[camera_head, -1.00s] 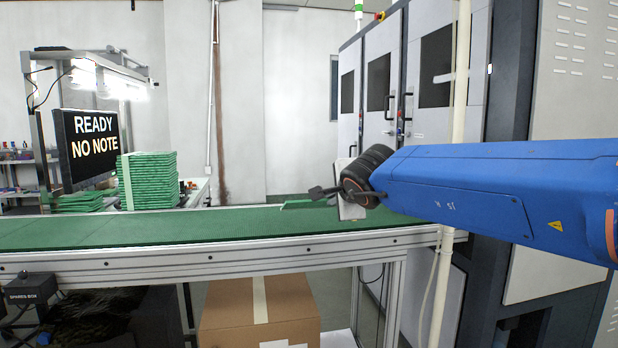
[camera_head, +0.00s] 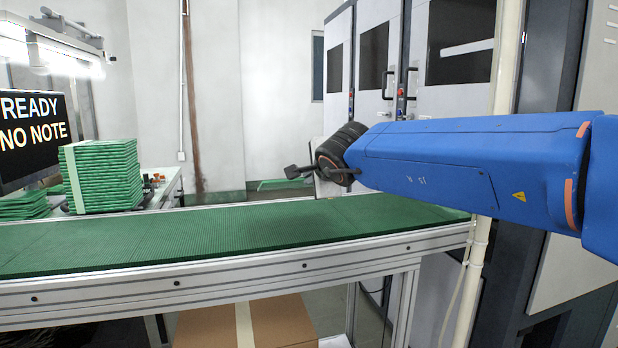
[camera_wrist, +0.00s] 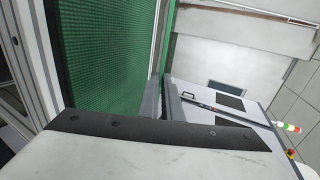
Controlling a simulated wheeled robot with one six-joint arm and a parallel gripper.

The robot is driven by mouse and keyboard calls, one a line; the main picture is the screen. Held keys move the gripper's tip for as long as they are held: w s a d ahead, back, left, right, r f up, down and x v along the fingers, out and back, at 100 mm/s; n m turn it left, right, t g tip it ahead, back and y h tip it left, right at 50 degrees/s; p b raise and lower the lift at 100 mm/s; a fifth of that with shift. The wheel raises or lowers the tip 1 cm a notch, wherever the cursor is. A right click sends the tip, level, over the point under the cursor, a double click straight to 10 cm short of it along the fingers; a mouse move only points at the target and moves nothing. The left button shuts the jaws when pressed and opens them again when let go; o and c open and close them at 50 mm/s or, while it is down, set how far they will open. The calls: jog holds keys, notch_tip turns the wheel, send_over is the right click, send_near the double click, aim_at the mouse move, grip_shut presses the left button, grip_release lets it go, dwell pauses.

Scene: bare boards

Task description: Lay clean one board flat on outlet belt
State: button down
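My gripper (camera_head: 310,172) is dark and hangs above the far edge of the green belt (camera_head: 200,238) in the head view. I cannot tell whether it is open or shut. A thin bright-green flat piece (camera_head: 283,183) shows just below and left of it; I cannot tell whether it is held or lies behind. A tall stack of green boards (camera_head: 104,177) with a pale strap stands behind the belt at the left. A lower pile of green boards (camera_head: 24,206) is beside it. The wrist view shows the belt's green grid (camera_wrist: 110,45), with no board clearly visible.
A screen (camera_head: 30,130) shows "READY" and "NO NOTE". Grey cabinets (camera_head: 400,65) stand behind my arm, with a pale vertical pipe (camera_head: 505,75) at the right. A cardboard box (camera_head: 285,322) is under the belt. The belt's visible top is clear.

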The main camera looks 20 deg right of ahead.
jog(key=shift+s, duration=0.1)
jog(key=shift+f, duration=4.05)
jog(key=shift+f, duration=0.35)
grip_release()
jog(key=shift+s+f, duration=0.1)
jog(key=shift+s, duration=0.1)
jog(key=shift+s, duration=0.65)
jog(key=shift+s, duration=0.15)
